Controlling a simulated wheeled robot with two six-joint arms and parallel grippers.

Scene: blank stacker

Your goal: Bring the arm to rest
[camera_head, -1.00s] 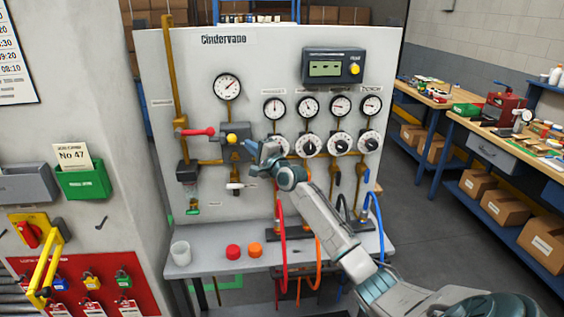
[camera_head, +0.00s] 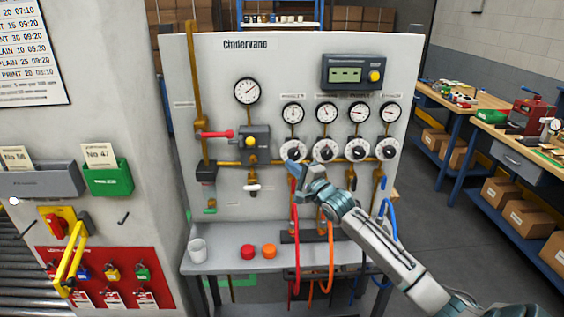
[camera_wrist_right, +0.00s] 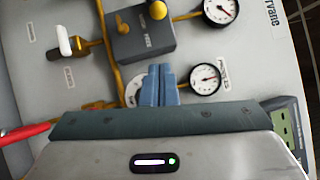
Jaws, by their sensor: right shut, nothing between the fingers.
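My right gripper (camera_head: 292,166) is shut and empty in the head view, in front of the white gauge panel (camera_head: 225,75), just below the leftmost white dial knob (camera_head: 292,149). In the right wrist view its blue fingers (camera_wrist_right: 159,84) are together, partly covering a white dial. I cannot tell whether the fingertips touch the panel. My right arm (camera_head: 385,255) reaches in from the lower right. My left gripper is in neither view.
A grey valve box (camera_head: 256,144) and a red lever (camera_head: 216,134) are left of the gripper. Red and orange hoses (camera_head: 330,260) hang below. The shelf (camera_head: 225,262) holds a white cup (camera_head: 198,250), a red cap (camera_head: 248,252) and an orange cap (camera_head: 269,251).

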